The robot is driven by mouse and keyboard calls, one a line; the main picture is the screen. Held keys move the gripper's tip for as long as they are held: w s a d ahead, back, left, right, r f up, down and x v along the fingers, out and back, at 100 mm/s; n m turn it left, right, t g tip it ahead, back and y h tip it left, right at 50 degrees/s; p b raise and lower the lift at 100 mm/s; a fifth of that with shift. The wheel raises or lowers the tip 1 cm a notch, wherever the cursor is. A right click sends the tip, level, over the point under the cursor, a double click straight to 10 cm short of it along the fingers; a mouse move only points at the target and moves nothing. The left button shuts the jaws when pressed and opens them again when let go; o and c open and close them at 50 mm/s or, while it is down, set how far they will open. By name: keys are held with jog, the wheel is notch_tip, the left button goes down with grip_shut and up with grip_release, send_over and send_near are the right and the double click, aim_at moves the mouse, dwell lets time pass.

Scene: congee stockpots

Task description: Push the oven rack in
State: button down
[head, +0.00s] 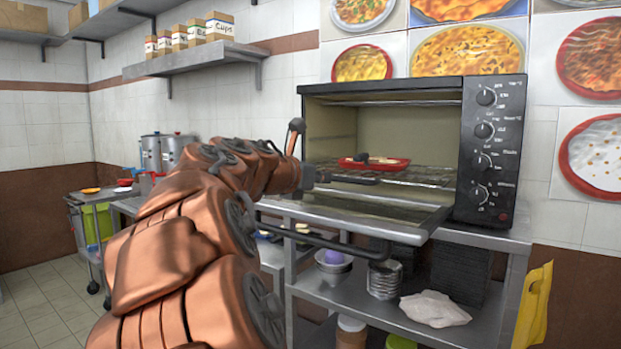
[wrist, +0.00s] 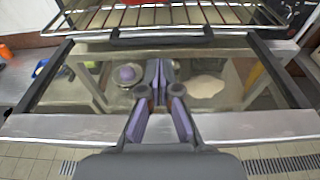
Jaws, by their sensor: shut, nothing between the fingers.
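The black oven (head: 490,150) stands on a metal table with its glass door (head: 380,215) folded down flat; the door (wrist: 100,128) also fills much of the wrist view. The wire oven rack (head: 425,178) lies level inside the oven. In the wrist view, the rack (wrist: 215,16) crosses the top, with a dark bar (wrist: 160,36) along its front edge. A red tray (head: 385,163) with food sits on the rack. My gripper (wrist: 160,66) is shut and empty above the door glass, fingertips pointing at the bar and seemingly a little short of it. In the head view my arm hides much of it.
The door handle (head: 330,243) juts out in front. Bowls (head: 333,262), stacked tins (head: 384,280) and a pale cloth (head: 434,308) lie on the lower shelf. A yellow cloth (head: 535,305) hangs at right.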

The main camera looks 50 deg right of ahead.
aim_at(342, 179)
jog(key=x, duration=0.6)
jog(key=shift+d+f, duration=0.1)
jog(key=shift+d, duration=0.15)
